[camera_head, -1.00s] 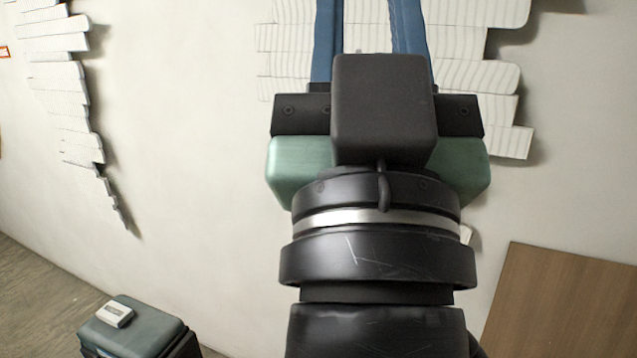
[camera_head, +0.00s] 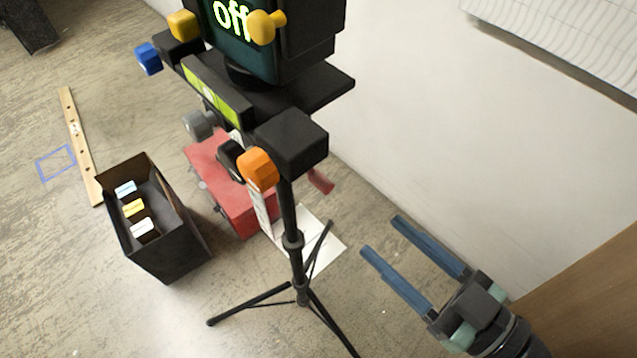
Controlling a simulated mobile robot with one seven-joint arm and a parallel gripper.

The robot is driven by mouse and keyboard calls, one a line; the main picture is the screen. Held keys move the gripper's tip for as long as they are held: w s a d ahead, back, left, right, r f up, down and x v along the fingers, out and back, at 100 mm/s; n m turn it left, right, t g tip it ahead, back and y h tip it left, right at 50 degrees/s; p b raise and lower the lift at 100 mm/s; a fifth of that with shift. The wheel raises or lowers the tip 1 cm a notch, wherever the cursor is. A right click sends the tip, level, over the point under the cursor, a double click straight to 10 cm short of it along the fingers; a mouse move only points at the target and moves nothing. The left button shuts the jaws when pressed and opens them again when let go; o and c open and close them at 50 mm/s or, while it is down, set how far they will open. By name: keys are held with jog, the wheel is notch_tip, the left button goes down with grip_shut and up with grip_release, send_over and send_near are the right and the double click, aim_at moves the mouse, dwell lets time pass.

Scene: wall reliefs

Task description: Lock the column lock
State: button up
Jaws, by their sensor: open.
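A black tripod stand (camera_head: 296,275) stands upright on splayed legs left of my gripper. Its head carries a dark screen (camera_head: 237,30) reading "off". An orange knob (camera_head: 258,170) sits on a black block (camera_head: 291,141) at the top of the column. Other knobs are yellow (camera_head: 185,25), blue (camera_head: 149,59) and grey (camera_head: 198,125), with a second yellow knob (camera_head: 266,27) in front of the screen. I cannot tell which knob is the column lock. My gripper (camera_head: 382,235) is open and empty, its blue fingers apart, lower right of the head and touching nothing.
A red case (camera_head: 235,200) and a white sheet (camera_head: 325,250) lie behind the tripod. A black open box (camera_head: 165,245) with tagged items stands left. A wooden strip (camera_head: 80,150) lies on the floor. A pale wall and brown panel (camera_head: 585,300) border the right.

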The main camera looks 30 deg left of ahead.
aim_at(322, 183)
jog(key=x, duration=1.2)
jog(key=shift+w+a+p, duration=0.1)
jog(key=shift+a+p, duration=0.25)
jog(key=shift+p, duration=0.05)
jog(key=shift+c, duration=0.2)
grip_shut()
